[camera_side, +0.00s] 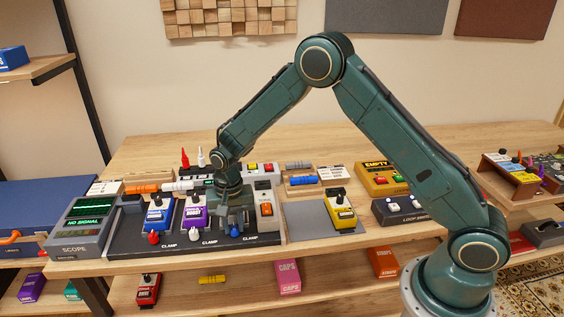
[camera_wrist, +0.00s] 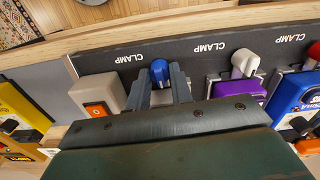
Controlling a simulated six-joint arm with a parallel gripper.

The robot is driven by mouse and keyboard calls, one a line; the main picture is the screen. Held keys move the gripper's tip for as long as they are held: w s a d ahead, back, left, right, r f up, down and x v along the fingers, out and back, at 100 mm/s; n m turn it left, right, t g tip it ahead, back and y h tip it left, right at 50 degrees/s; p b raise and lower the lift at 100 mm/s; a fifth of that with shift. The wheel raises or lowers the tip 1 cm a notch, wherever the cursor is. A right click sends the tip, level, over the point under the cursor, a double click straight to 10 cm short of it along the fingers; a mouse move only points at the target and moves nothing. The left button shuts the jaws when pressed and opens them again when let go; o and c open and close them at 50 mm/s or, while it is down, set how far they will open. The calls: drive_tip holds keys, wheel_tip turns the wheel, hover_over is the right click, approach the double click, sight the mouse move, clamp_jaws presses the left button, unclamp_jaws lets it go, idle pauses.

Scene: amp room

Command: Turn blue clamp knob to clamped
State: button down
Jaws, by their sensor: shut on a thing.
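The blue clamp knob (camera_side: 236,232) is at the front of the black board (camera_side: 130,247), by the rightmost CLAMP label. In the wrist view the blue knob (camera_wrist: 159,70) shows between my two finger tips, and its handle points towards the board's front edge. My gripper (camera_side: 236,217) reaches down over this clamp place. In the wrist view my gripper (camera_wrist: 160,82) is shut on the blue knob, with one finger on each side. The lower part of the knob is hidden by the fingers and the gripper body.
A purple pedal (camera_side: 194,216) with a white knob (camera_side: 195,234) and a blue pedal (camera_side: 158,215) with a red knob (camera_side: 154,238) stand left of my gripper. A grey box with an orange switch (camera_side: 265,209) stands close on the right. A grey mat (camera_side: 305,230) lies beyond it.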

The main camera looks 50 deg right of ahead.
sight(234, 226)
drive_tip(key=shift+m, duration=0.6)
drive_tip(key=c, duration=1.5)
unclamp_jaws()
drive_tip(key=shift+r, duration=0.15)
drive_tip(key=shift+r, duration=6.8)
